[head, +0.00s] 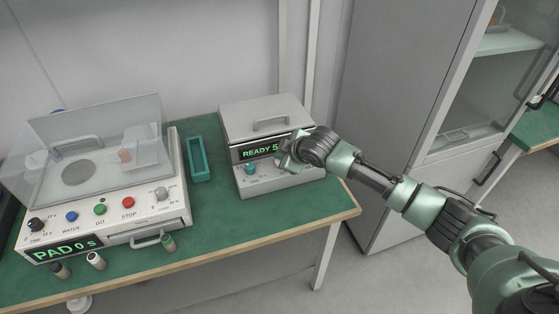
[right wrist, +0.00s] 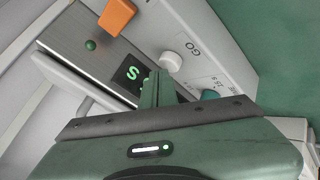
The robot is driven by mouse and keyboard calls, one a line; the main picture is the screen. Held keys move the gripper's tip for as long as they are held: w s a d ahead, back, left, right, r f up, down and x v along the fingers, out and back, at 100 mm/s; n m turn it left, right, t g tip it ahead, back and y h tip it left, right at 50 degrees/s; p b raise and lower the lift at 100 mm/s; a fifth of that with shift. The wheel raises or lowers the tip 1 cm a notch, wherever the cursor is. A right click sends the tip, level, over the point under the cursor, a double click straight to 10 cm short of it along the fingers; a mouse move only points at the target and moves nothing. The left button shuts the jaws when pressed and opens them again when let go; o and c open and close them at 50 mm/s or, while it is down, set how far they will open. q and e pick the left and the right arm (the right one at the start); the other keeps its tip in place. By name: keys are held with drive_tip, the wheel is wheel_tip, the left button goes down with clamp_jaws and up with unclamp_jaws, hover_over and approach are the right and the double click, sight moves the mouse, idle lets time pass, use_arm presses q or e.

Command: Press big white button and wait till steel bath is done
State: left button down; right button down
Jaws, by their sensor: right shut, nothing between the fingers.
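The steel bath (head: 250,122) is a grey box with a closed, handled lid at the back right of the green table. Its display (head: 257,151) shows green "READY 5", partly covered by my right gripper. A teal knob (head: 250,169) is on its front. The big white button (right wrist: 171,61), marked "GO", shows in the right wrist view; in the head view I cannot make it out behind the gripper. My right gripper (head: 284,160) is shut and empty in front of the panel. Its fingertips (right wrist: 155,76) appear close beside the button; contact cannot be told. My left gripper is out of view.
A polishing machine (head: 160,140) with a clear cover, coloured buttons and a "PAD 0 s" display stands at the left. A teal tray (head: 199,174) lies between the machines. Several small cylinders (head: 96,261) stand along the front edge. A grey cabinet (head: 385,120) stands at right.

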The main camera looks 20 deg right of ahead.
drive_tip(key=shift+f, duration=0.5)
idle(0.5)
drive_tip(key=shift+r+p, duration=0.95)
drive_tip(key=shift+p, duration=0.1)
wheel_tip(320, 180, up, 5)
drive_tip(key=p, duration=0.5)
drive_tip(key=shift+r, duration=0.1)
idle(0.4)
